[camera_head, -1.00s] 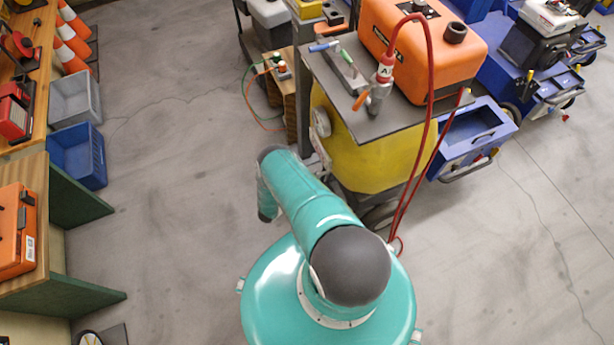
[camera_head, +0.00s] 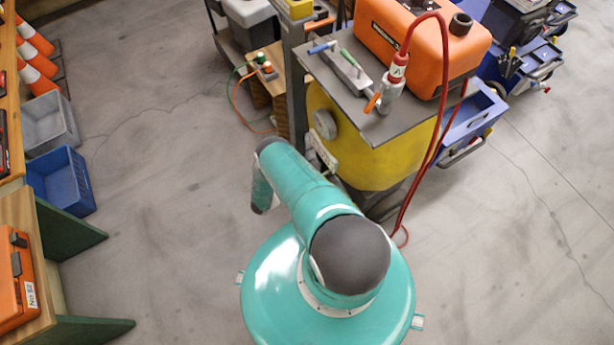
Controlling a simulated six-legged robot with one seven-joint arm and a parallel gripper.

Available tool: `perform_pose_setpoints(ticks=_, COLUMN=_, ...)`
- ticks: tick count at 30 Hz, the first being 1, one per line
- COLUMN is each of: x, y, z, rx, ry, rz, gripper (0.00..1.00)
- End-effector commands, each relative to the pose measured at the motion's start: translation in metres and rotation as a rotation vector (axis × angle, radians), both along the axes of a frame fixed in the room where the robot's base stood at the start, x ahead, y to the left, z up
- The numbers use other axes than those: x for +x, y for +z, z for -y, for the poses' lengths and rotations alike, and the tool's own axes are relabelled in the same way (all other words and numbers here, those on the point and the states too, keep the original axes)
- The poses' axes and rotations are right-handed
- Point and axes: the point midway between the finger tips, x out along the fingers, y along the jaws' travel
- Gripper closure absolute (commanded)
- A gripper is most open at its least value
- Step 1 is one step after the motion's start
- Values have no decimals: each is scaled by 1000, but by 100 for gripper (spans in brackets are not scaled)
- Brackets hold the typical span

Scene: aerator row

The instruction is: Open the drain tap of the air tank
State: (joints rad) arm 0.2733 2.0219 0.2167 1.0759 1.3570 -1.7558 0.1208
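A yellow rounded tank (camera_head: 375,160) stands under a grey top plate (camera_head: 402,124) on a wheeled cart. A round grey fitting (camera_head: 325,124) sits on its left side. On the plate is a grey metal block with a blue-handled lever (camera_head: 322,47) and a green-handled lever (camera_head: 350,58). Beside it a metal fitting carries an orange lever (camera_head: 373,102) and a red hose (camera_head: 444,75) labelled A. I cannot tell which of these is the drain tap. My teal arm is folded in front of the cart; my gripper is not visible.
An orange box-like tank (camera_head: 425,45) stands on the plate. The red hose hangs down the cart's right side to the floor. A blue drawer or bin (camera_head: 470,118) is right of the cart. Blue (camera_head: 62,182) and grey (camera_head: 45,125) crates lie left. Floor between is clear.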

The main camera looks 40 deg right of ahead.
Motion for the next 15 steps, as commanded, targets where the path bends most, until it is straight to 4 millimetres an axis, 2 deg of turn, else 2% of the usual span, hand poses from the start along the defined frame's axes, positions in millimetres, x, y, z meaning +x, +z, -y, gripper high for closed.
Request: perform_pose_setpoints(ticks=15, x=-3, y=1, z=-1, rx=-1, ry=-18, rz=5, gripper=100)
